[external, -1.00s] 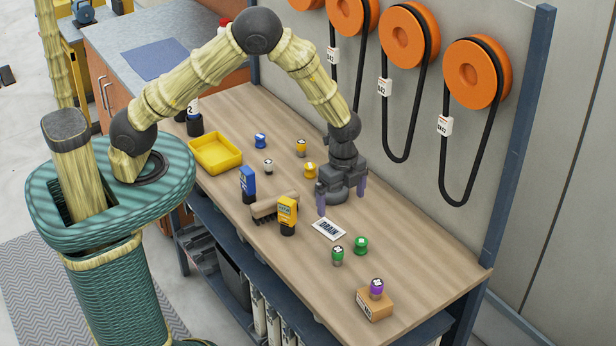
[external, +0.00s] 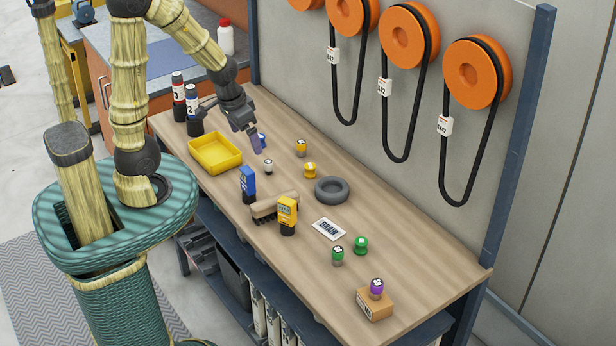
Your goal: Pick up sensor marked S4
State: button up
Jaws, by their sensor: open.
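Several small capped pieces that may be sensors stand on the wooden bench; their top marks are too small to read, so I cannot tell which is S4. They include a blue one (external: 262,139), a white and grey one (external: 268,167), a yellow and grey one (external: 300,147), a yellow one (external: 310,170), a green and grey one (external: 337,256), a green one (external: 361,245) and a purple one (external: 376,288) on a cardboard box. My gripper (external: 229,127) is open and empty above the bench's far-left part; one finger partly covers the blue piece.
A yellow tray (external: 215,153) and numbered bottles (external: 194,115) stand at the left. A blue meter (external: 247,184), yellow meter (external: 287,214), brush (external: 275,208), black ring (external: 332,190) and DRAIN card (external: 328,229) occupy the middle. The right front wood is mostly clear.

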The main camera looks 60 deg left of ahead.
jog(key=shift+a, duration=0.1)
jog(key=shift+c, duration=0.2)
jog(key=c, duration=1)
jog(key=shift+o, duration=0.2)
